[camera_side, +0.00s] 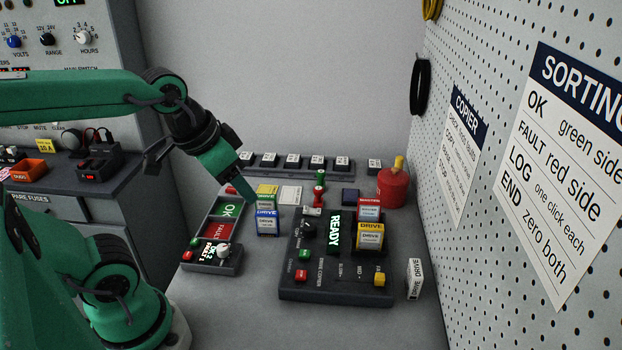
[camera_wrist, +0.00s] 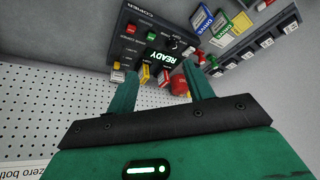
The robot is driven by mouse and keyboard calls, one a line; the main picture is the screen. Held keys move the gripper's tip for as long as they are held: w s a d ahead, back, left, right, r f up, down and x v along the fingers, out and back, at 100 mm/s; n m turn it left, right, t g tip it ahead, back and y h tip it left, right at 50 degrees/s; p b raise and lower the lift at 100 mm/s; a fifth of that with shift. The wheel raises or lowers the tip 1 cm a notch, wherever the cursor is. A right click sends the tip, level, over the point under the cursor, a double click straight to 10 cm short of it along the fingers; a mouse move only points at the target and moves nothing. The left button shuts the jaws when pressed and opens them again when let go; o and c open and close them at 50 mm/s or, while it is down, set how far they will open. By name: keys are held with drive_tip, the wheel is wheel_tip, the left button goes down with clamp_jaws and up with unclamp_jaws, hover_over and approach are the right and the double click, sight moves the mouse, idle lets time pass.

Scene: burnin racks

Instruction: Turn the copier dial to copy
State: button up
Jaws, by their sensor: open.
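The copier (camera_side: 335,290) is a dark box on the bench, with a lit READY display (camera_side: 335,232), red, green and yellow buttons and a black dial (camera_side: 308,229). The dial's setting is too small to read. In the wrist view the copier (camera_wrist: 125,45) shows upside down beyond my fingers, its READY display (camera_wrist: 159,58) lit. My gripper (camera_side: 246,188) is open and empty, in the air above and left of the copier, near a stack of drives (camera_side: 267,222). In the wrist view, my gripper's two fingers (camera_wrist: 162,88) stand apart.
A tray (camera_side: 212,266) with OK and FAULT panels and a white knob lies left of the copier. Two drives (camera_side: 369,236) stand at the copier's right side. A red canister (camera_side: 392,188), a row of black blocks (camera_side: 292,160) and a pegboard wall (camera_side: 480,200) border the bench.

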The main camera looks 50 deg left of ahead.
drive_tip(key=w+a+f+m+g, duration=0.1)
drive_tip(key=w+f+m+g, duration=0.2)
drive_tip(key=w, duration=0.7)
drive_tip(key=m+g, duration=0.2)
drive_tip(key=m, duration=0.1)
hover_over(309, 226)
wheel_tip(309, 226, down, 9)
drive_tip(key=shift+s+a+r, duration=0.1)
drive_tip(key=shift+r, duration=0.1)
drive_tip(key=shift+w+a+f+m+g, duration=0.1)
drive_tip(key=shift+w+f+m+g, duration=0.2)
drive_tip(key=shift+f, duration=0.2)
drive_tip(key=shift+s+d+f, duration=0.1)
drive_tip(key=shift+f, duration=1.85)
drive_tip(key=shift+s+d+f, duration=0.1)
drive_tip(key=shift+f, duration=1.85)
drive_tip(key=c, duration=1)
